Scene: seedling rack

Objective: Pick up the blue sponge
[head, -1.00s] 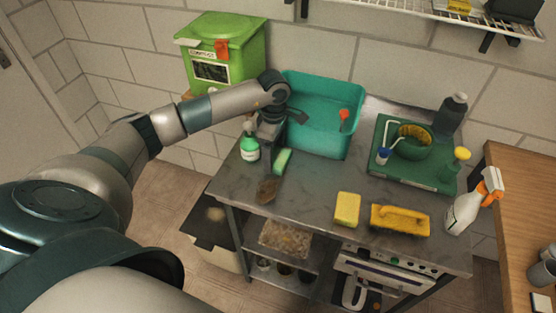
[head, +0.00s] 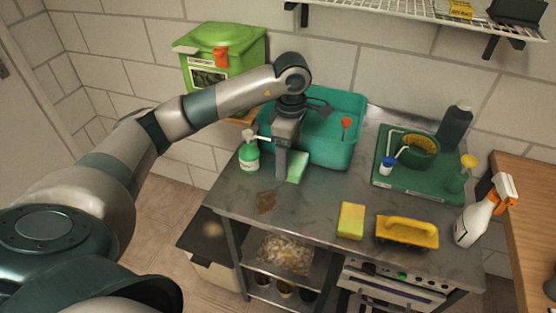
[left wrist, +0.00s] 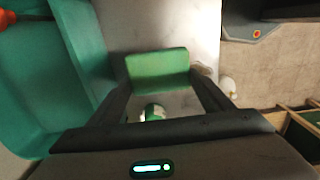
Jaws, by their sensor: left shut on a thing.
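No blue sponge shows. A green sponge (head: 297,167) is at the left end of the steel counter, in front of the teal basin. My left gripper (head: 283,172) points down there and is shut on this sponge. In the left wrist view the green sponge (left wrist: 158,68) sits between the two fingertips. Whether it touches the counter I cannot tell. The gripper hides part of it in the head view. A yellow sponge (head: 351,220) lies near the counter's front edge. My right gripper is not in view.
The teal basin (head: 345,145) stands right behind my gripper. A green-and-white pump bottle (head: 249,157) is close on its left. A yellow-handled brush (head: 407,231), a spray bottle (head: 480,215) and a green tray (head: 385,190) are to the right. The counter's middle is clear.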

